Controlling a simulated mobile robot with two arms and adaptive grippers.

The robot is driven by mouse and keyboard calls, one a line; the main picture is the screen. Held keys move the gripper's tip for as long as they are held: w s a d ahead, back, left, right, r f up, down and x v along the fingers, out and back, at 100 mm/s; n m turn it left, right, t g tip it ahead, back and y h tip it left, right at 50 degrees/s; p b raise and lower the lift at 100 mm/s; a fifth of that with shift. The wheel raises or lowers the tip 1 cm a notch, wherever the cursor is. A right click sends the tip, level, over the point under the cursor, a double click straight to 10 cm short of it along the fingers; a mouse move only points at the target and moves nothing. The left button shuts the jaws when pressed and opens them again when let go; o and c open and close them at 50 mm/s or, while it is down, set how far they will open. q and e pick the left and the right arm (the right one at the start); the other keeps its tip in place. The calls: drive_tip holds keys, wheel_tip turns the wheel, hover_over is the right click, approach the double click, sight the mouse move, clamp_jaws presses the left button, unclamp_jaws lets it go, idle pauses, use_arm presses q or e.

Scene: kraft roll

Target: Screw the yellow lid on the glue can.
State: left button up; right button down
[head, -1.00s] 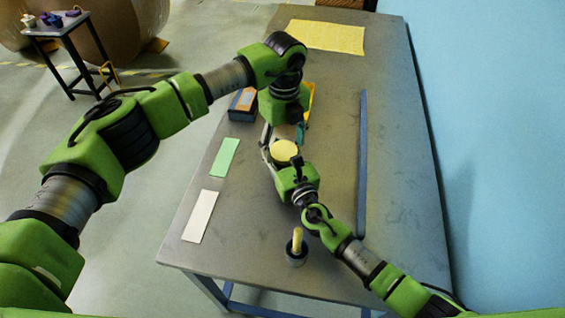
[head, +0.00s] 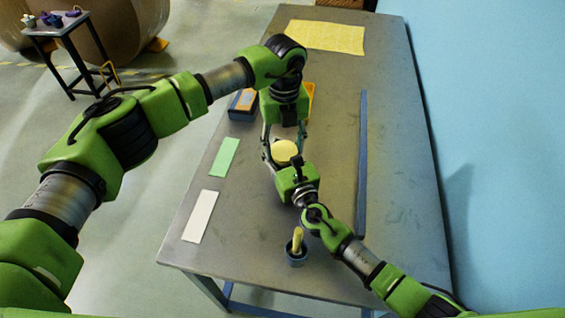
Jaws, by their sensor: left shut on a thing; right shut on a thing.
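The yellow lid (head: 284,149) shows as a pale yellow disc at the middle of the table. My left gripper (head: 284,148) comes down over it from above, with its fingers on either side, shut on the lid. My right gripper (head: 283,160) reaches in from the front right, low at the same spot, shut on the glue can. The can itself is almost wholly hidden under the lid and behind the grippers. I cannot tell how the lid sits on its rim.
A blue box with an orange top (head: 243,104) and a yellow-orange thing (head: 311,98) are behind my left gripper. A green card (head: 224,157), a white card (head: 201,216), a dark cup with a yellow handle (head: 297,256) and a long blue bar (head: 362,165) lie around.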

use_arm(q)
drive_tip(key=m, duration=0.5)
drive_tip(key=shift+m, duration=0.3)
drive_tip(key=m, duration=0.4)
drive_tip(key=o, duration=1.2)
drive_tip(key=shift+d+r, duration=0.1)
drive_tip(key=shift+r, duration=2.15)
drive_tip(key=shift+c, duration=0.2)
